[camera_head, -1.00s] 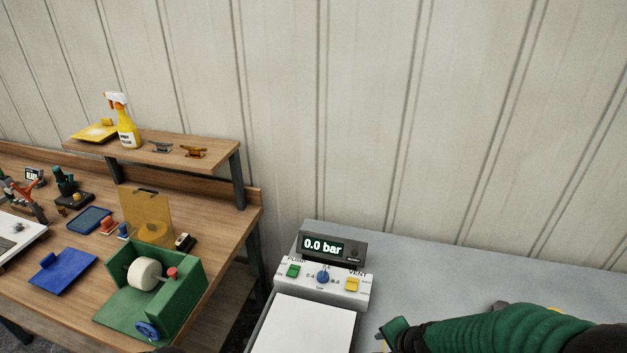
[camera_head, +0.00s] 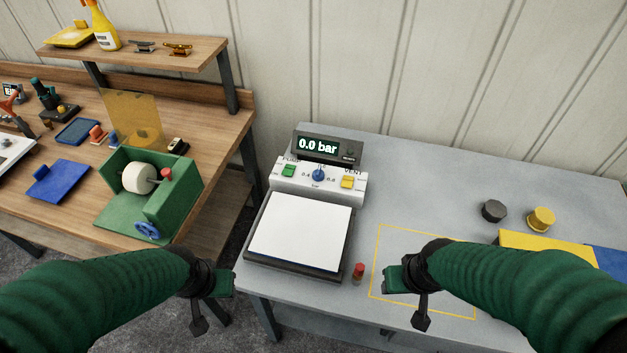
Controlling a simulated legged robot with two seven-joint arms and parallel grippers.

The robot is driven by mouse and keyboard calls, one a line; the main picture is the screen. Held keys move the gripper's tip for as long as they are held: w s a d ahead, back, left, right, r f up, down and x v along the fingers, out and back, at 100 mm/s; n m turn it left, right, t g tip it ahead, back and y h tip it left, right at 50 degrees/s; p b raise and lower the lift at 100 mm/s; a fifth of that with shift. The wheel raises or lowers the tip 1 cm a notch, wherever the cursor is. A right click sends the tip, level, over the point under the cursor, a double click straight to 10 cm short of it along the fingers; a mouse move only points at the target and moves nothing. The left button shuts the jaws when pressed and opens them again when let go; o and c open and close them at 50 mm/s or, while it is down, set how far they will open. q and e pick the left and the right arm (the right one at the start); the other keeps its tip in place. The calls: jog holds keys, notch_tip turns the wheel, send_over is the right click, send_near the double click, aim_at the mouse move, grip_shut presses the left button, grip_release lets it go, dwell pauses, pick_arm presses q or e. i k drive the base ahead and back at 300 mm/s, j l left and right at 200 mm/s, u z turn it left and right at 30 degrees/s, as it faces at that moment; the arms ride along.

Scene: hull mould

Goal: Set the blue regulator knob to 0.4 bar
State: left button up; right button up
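The blue regulator knob (camera_head: 319,174) sits on the white control panel (camera_head: 335,188), between a green PUMP switch (camera_head: 289,170) and a yellow VENT switch (camera_head: 347,182). Small scale numbers ring the knob; its exact pointer setting is too small to read. The display (camera_head: 327,147) behind it reads 0.0 bar. My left gripper (camera_head: 211,308) is over the gap between the two tables, left of and nearer than the panel. My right gripper (camera_head: 405,300) is above the grey table, right of and nearer than the panel. Both are well apart from the knob. Their finger openings are not clear.
A white plate (camera_head: 300,232) lies in front of the panel. A small red-capped vial (camera_head: 358,272) stands beside it, near my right gripper. A yellow outline (camera_head: 376,262), black (camera_head: 494,211) and yellow (camera_head: 541,219) knobs are on the right. A wooden bench (camera_head: 215,150) stands left.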

aim_at(319, 174)
jog(key=i+l+u, duration=0.25)
jog(key=l+u, duration=0.25)
jog(key=u, duration=1.05)
